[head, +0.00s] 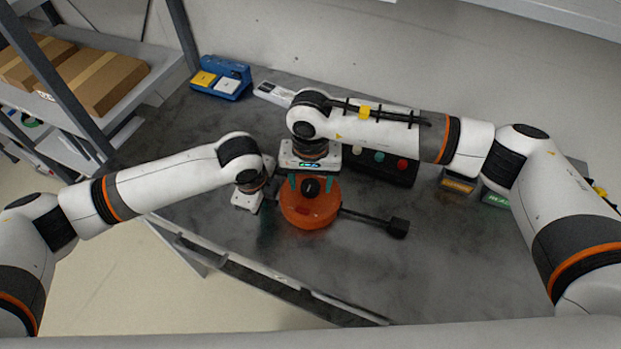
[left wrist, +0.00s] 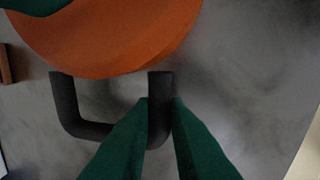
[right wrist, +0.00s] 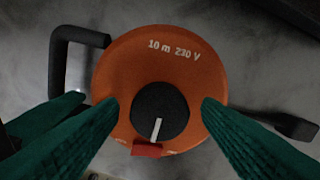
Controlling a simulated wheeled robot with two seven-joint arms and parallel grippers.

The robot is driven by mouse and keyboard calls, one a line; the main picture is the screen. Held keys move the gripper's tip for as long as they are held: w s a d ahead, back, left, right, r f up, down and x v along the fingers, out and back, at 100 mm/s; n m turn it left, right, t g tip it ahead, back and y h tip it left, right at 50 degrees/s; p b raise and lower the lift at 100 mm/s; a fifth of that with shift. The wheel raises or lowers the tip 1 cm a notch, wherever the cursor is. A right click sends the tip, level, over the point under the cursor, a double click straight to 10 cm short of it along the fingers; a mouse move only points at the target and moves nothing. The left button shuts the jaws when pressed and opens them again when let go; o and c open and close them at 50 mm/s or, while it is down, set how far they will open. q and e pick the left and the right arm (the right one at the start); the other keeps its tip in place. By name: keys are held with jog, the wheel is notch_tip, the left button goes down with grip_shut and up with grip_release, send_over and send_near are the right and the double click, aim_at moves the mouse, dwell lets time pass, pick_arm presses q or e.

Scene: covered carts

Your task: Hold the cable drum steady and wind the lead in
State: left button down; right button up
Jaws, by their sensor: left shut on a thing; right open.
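The orange cable drum (head: 305,213) lies flat on the grey bench, its face marked "10 m 230 V" in the right wrist view (right wrist: 185,75). A black knob (right wrist: 160,112) with a white line sits at its centre, with a red tab (right wrist: 147,150) on the face. The black lead (head: 362,216) runs out to the right and ends in a black plug (head: 397,228). My left gripper (left wrist: 160,108) is shut on the drum's black handle (left wrist: 88,128). My right gripper (right wrist: 159,104) is open above the drum, its fingers either side of the knob without visible contact.
A black box with several buttons (head: 402,164) stands behind the drum. A blue device (head: 222,78) is at the back left, and small boxes (head: 458,182) stand to the right. Cartons (head: 105,85) lie on the left shelf. The bench front right is clear.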

jog(key=c, duration=1)
